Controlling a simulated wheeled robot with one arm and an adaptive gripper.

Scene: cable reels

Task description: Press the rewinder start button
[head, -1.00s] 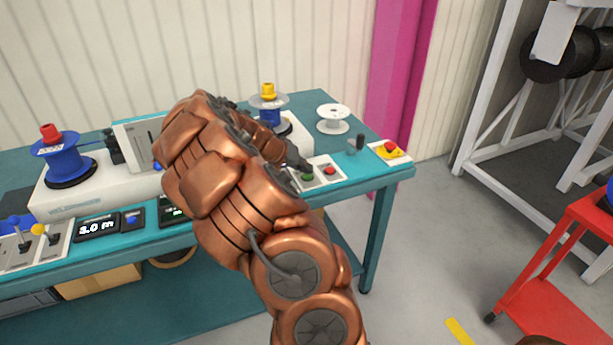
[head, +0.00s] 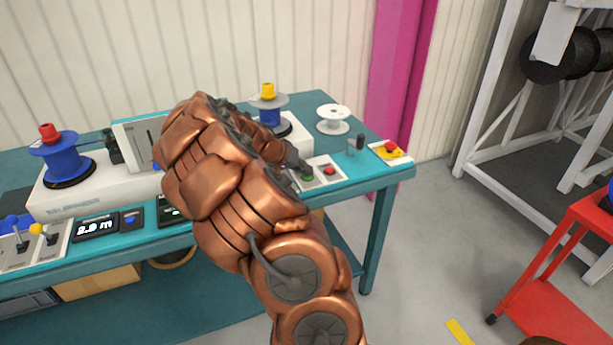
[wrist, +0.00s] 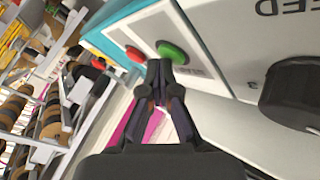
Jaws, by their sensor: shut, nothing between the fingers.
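The green button (head: 307,177) sits beside a red button (head: 330,170) on a white panel at the bench's front right edge. My gripper (head: 303,171) is shut and empty, with its tips at the green button; my arm hides much of it in the head view. In the wrist view, the shut fingertips (wrist: 158,66) point at the green button (wrist: 172,52), with the red button (wrist: 135,54) just left. I cannot tell whether they touch or press the green button. The white rewinder (head: 75,195) stands on the bench, its middle hidden by my arm.
A blue reel (head: 62,160) is at left, another under a yellow cap (head: 268,92) at back. An empty white reel (head: 332,119), a small crank (head: 357,145) and a red stop button on yellow (head: 391,148) are to the right. A red cart (head: 570,240) stands on the floor.

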